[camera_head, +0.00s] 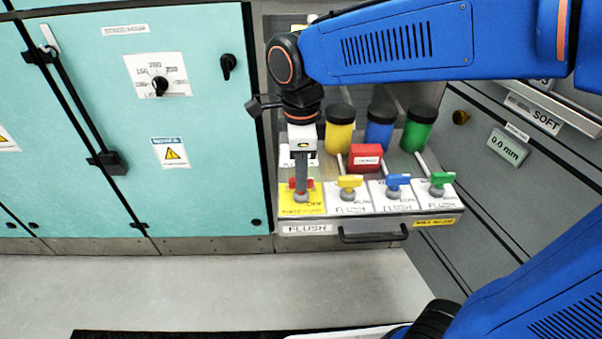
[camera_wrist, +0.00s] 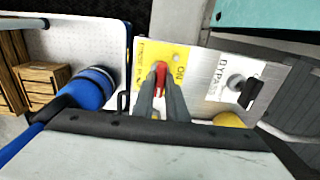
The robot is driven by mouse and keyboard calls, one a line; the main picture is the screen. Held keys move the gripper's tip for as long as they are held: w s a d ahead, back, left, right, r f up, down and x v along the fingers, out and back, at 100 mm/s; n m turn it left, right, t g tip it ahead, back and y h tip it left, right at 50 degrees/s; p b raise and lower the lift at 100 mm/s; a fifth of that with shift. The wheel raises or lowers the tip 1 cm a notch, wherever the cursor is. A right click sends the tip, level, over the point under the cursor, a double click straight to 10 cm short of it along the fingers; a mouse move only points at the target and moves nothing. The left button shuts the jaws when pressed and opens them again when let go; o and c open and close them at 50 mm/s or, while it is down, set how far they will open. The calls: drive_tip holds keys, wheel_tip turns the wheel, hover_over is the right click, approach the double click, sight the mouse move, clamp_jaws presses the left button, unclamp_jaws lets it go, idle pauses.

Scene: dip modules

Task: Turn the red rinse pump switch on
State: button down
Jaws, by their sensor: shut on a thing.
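The red rinse pump switch (camera_head: 292,184) sits on a yellow label plate (camera_head: 288,208) at the left end of the panel's front row. My gripper (camera_head: 301,188) points down over it, and red shows on both sides of the fingers. In the wrist view my gripper (camera_wrist: 159,88) is shut on the red switch (camera_wrist: 160,70), with the handle between the fingers. The word OFF shows on the plate in the head view, and ON shows beside the handle in the wrist view. The fingers hide part of the switch, so its exact setting is unclear.
Yellow (camera_head: 350,182), blue (camera_head: 398,181) and green (camera_head: 438,180) switches stand right of it. Behind are yellow (camera_head: 340,135), blue (camera_head: 380,132) and green (camera_head: 418,132) canisters and a red box (camera_head: 365,158). A black bypass knob (camera_wrist: 251,92) is close to my gripper.

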drive_tip(key=shift+n, duration=0.3)
drive_tip(key=n, duration=0.3)
drive_tip(key=shift+n, duration=0.3)
drive_tip(key=n, duration=0.4)
drive_tip(key=shift+n, duration=0.3)
drive_tip(key=n, duration=0.4)
drive_tip(key=shift+n, duration=2.5)
drive_tip(key=c, duration=1.8)
unclamp_jaws()
drive_tip(key=shift+o, duration=0.2)
drive_tip(key=shift+r, duration=0.1)
